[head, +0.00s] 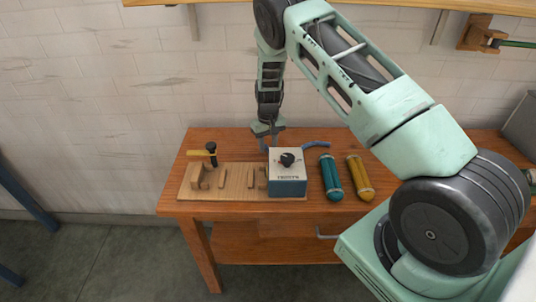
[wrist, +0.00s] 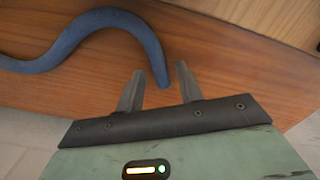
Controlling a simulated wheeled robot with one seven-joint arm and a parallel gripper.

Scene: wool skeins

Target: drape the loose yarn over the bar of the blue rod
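The loose yarn (wrist: 80,32) is a thick blue strand lying in a wavy curve on the wooden table. In the head view, a bit of blue strand (head: 316,144) shows behind the box. My gripper (wrist: 160,68) is open, with the strand's free end between its two fingers; I see no clear grip on it. In the head view my gripper (head: 267,147) points down at the table's back edge, its tips partly hidden by the box. I cannot pick out a blue rod with a bar for certain; blue posts (head: 27,192) stand at the left edge.
A white and blue box (head: 288,186) with a black knob stands in front of my gripper. A wooden board (head: 233,187) with small blocks and a hammer (head: 203,153) lie left. Teal (head: 331,178) and yellow (head: 359,177) skeins lie right. A shelf (head: 400,4) runs overhead.

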